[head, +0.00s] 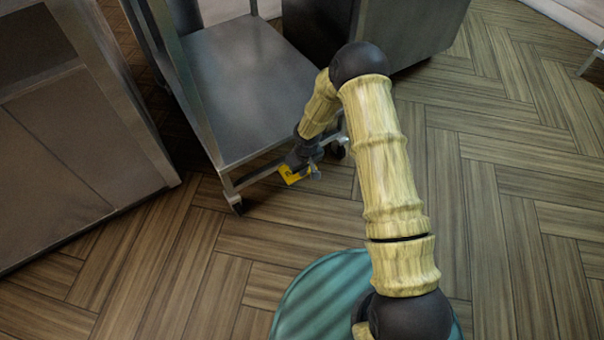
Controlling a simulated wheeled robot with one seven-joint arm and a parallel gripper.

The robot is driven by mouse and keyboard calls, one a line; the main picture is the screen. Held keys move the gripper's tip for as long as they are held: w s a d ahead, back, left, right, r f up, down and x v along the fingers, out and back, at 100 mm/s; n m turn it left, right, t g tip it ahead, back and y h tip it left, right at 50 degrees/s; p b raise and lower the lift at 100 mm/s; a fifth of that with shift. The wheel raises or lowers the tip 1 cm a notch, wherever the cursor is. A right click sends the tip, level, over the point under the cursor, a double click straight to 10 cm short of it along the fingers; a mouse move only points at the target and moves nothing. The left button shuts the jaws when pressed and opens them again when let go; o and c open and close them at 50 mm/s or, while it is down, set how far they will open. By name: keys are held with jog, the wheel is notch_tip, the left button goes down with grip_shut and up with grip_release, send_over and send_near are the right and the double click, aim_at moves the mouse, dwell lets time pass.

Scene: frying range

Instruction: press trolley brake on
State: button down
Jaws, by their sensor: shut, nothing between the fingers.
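The trolley (245,85) is a grey metal frame with a flat lower shelf, left of centre in the head view. One front caster (236,207) shows under its near left corner. Another caster (338,151) shows at the near right corner, partly behind my arm. My gripper (315,172) is small in view, low beside the trolley's front edge near that right corner. It is shut and empty. A yellow piece (297,175) shows at its tip. I cannot tell whether this is part of the gripper or the brake pedal. Contact and the brake's position cannot be made out.
A metal cabinet (75,140) stands close on the left of the trolley. A dark grey unit (415,30) stands behind on the right. The wooden floor (510,210) is open to the right and in front.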

notch_tip(320, 180, down, 4)
jog(key=shift+r+b, duration=0.15)
jog(key=shift+b, duration=0.7)
jog(key=shift+r, duration=0.2)
jog(key=shift+s+d+r+p, duration=0.3)
jog(key=shift+s+d+p, duration=0.15)
jog(key=shift+s, duration=0.2)
jog(key=shift+s+d+r+p, duration=0.25)
jog(key=shift+s+d+p, duration=0.2)
jog(key=shift+s, duration=0.15)
jog(key=shift+r, duration=0.1)
notch_tip(320, 180, up, 17)
jog(key=s+p, duration=0.1)
jog(key=p, duration=0.8)
jog(key=shift+s+d, duration=0.25)
jog(key=shift+d, duration=0.15)
jog(key=shift+r, duration=0.1)
